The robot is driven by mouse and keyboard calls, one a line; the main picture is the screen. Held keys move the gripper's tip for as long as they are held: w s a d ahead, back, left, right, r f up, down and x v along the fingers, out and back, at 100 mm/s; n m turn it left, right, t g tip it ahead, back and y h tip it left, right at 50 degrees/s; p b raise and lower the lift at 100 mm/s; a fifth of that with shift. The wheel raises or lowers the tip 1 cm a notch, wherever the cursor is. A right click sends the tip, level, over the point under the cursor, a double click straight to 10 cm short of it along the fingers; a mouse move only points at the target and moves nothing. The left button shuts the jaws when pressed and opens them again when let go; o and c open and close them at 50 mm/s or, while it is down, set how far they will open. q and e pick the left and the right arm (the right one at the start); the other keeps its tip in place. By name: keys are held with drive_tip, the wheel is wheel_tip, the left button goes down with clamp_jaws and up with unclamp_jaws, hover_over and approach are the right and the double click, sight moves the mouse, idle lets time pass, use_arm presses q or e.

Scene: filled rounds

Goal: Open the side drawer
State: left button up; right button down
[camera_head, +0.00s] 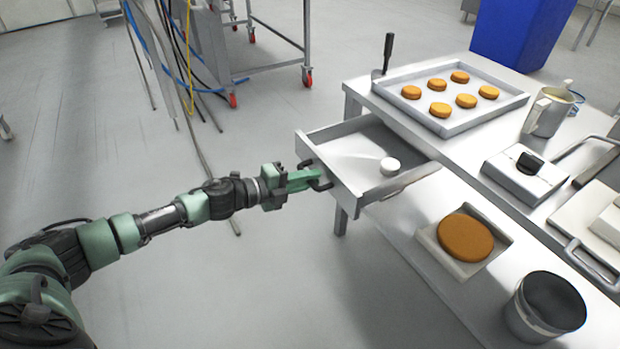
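The side drawer (346,190) is a grey metal box under the left end of the steel table. It is pulled out well to the left, and its inside shows. My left gripper (316,179), green with dark tips, is at the middle of the drawer's front panel. Its fingers look shut on the dark drawer handle (320,172), which they partly hide. My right gripper is not in view.
On the steel table (465,155) are a tray (452,126) of orange-brown rounds, a metal jug (548,112) and a white box (525,175). The lower shelf holds a large round in a square dish (470,268) and a pot (545,308).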

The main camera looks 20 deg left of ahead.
use_arm(q)
drive_tip(key=o, duration=0.4)
drive_tip(key=shift+c, duration=0.2)
drive_tip(key=shift+s, duration=0.1)
drive_tip(key=v, duration=0.7)
drive_tip(key=shift+s+a, duration=0.25)
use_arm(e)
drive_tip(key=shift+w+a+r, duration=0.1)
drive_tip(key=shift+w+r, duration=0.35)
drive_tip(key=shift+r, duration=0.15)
